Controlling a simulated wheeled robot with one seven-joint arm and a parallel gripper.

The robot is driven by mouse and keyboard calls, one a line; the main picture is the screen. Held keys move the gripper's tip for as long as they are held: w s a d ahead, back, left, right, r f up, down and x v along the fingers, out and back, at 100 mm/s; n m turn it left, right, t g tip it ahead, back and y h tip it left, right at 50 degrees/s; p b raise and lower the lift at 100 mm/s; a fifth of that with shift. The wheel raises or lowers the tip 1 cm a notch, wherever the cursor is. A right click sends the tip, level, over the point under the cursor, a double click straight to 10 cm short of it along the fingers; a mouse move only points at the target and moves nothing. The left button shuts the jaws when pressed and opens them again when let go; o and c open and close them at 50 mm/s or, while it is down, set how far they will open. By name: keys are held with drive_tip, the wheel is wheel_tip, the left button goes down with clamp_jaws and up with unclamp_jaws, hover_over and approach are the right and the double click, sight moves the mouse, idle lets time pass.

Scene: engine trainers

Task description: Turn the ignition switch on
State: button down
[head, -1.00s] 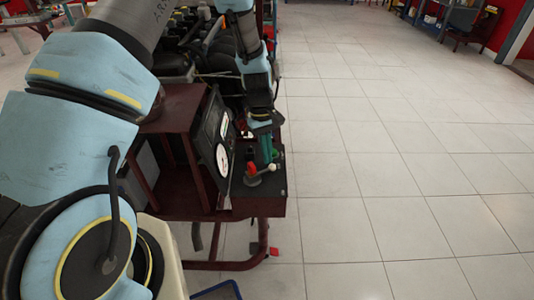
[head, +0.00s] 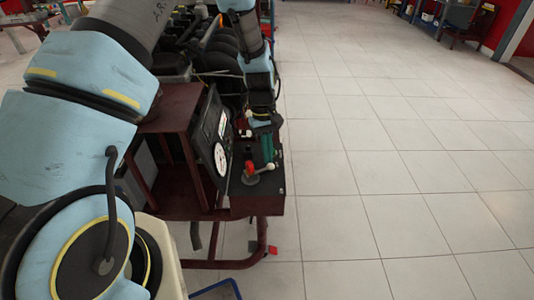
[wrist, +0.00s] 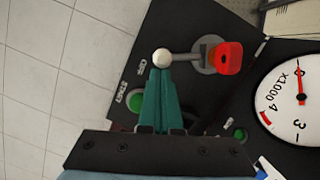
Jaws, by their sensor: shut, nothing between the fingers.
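On the black control panel (head: 272,188) sits a switch with a red cap (wrist: 228,58) and a round grey base. A grey rod from it ends in a white ball (wrist: 162,57), pointing left in the wrist view. In the head view the red cap (head: 251,167) and the white ball (head: 271,166) show at the panel's near end. My gripper (wrist: 160,74) is shut and empty. Its teal fingertips are right by the white ball; I cannot tell whether they touch it. In the head view my gripper (head: 268,156) is over the panel, partly hidden by its own wrist.
Green buttons (wrist: 136,101) and (wrist: 240,133) lie on either side of my fingers. A white round gauge (wrist: 298,100) is on an upright plate at the right. The dark red frame (head: 230,207) carries the panel. Tiled floor (head: 400,190) on the right is clear.

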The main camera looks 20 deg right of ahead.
sight(275, 183)
drive_tip(key=shift+s, duration=0.2)
drive_tip(key=shift+s+d+m+y, duration=0.2)
drive_tip(key=shift+s+m, duration=0.2)
drive_tip(key=shift+m, duration=0.35)
drive_tip(key=shift+s+d+m+y, duration=0.1)
drive_tip(key=shift+s+m+y, duration=0.1)
drive_tip(key=shift+s+m, duration=0.4)
drive_tip(key=shift+s+m+t+y+p, duration=0.2)
drive_tip(key=shift+s+m, duration=0.25)
drive_tip(key=shift+m, duration=0.45)
drive_tip(key=shift+s+m+t+y+p, duration=0.15)
drive_tip(key=shift+s+m, duration=0.3)
drive_tip(key=shift+m, duration=0.4)
drive_tip(key=shift+s+a+m, duration=0.2)
drive_tip(key=shift+s+m, duration=0.55)
drive_tip(key=shift+m, duration=0.45)
drive_tip(key=shift+s+a+m+t+y, duration=0.2)
drive_tip(key=shift+s+m, duration=0.1)
drive_tip(key=shift+m, duration=0.25)
drive_tip(key=shift+s+a+m+t+y, duration=0.15)
drive_tip(key=shift+s+m, duration=0.15)
drive_tip(key=shift+m, duration=0.25)
drive_tip(key=shift+s, duration=0.15)
